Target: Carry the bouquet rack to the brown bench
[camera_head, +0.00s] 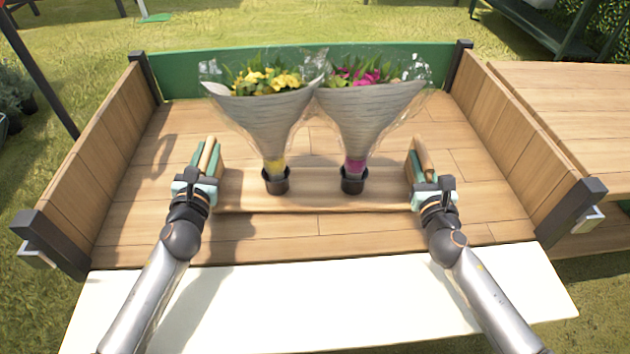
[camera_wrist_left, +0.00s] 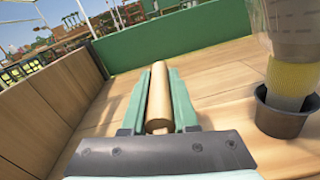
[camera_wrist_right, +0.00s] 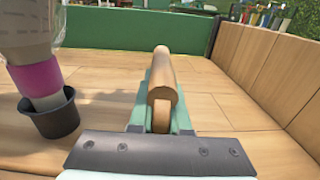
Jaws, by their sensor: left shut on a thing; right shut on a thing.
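The bouquet rack (camera_head: 316,192) is a wooden board with a wooden handle at each end, standing inside a wooden cart bed. Two paper-wrapped bouquets stand upright in black cups on it, one with yellow flowers (camera_head: 268,100) and one with pink flowers (camera_head: 362,100). My left gripper (camera_head: 205,160) is shut on the rack's left handle (camera_wrist_left: 158,98). My right gripper (camera_head: 421,162) is shut on the right handle (camera_wrist_right: 162,85). I cannot tell whether the rack touches the cart floor.
The cart bed has wooden side walls (camera_head: 100,150) and a green back wall (camera_head: 330,62). A white panel (camera_head: 320,300) lies along its near edge. A brown wooden bench or table (camera_head: 570,110) stands beside the cart at the right. Grass surrounds the cart.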

